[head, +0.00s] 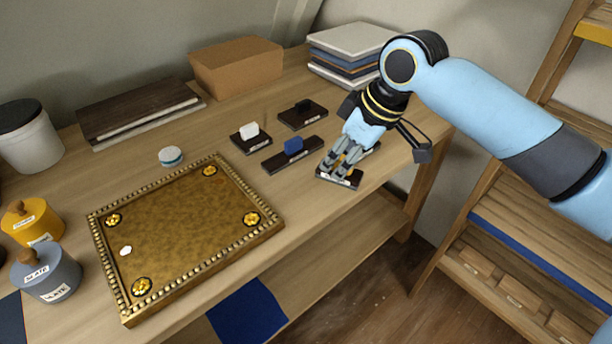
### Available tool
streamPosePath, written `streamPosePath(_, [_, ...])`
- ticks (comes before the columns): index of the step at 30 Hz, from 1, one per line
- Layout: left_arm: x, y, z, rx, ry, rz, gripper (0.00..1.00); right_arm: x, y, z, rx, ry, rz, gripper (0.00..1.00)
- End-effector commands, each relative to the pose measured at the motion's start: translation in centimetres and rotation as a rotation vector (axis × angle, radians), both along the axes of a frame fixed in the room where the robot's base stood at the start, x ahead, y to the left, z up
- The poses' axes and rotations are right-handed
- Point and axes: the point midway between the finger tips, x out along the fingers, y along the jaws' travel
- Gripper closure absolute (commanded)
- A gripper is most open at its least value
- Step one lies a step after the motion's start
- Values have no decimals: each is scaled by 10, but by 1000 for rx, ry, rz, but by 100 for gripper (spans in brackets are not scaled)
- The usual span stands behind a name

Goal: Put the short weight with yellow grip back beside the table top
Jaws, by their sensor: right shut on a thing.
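The gilt table top (185,235), a gold panel with a beaded rim and a flower boss near each corner, lies flat on the workbench. My right gripper (336,171) points down and is shut on the grip of a dark weight (345,182) to the right of the panel. This weight has a small label on its front; the fingers hide its grip, so I cannot see the grip's colour. Its base appears at bench level, but I cannot tell whether it touches the wood. My left gripper is not in view.
Weights with blue (293,146), white (249,130) and black (303,105) grips stand close left of the gripper. A round tin (171,156) sits behind the panel. Yellow (35,224) and grey (45,273) pots stand left. Bare wood lies between panel and weights.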

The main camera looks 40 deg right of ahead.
Motion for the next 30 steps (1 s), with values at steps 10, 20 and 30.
streamPosePath(10, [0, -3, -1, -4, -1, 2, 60, 75, 18, -45, 1, 1, -1, 100])
streamPosePath(20, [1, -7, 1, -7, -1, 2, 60, 84, 20, -79, 0, 3, 0, 100])
streamPosePath(30, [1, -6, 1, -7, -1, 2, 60, 83, 19, -91, -2, 1, 1, 79])
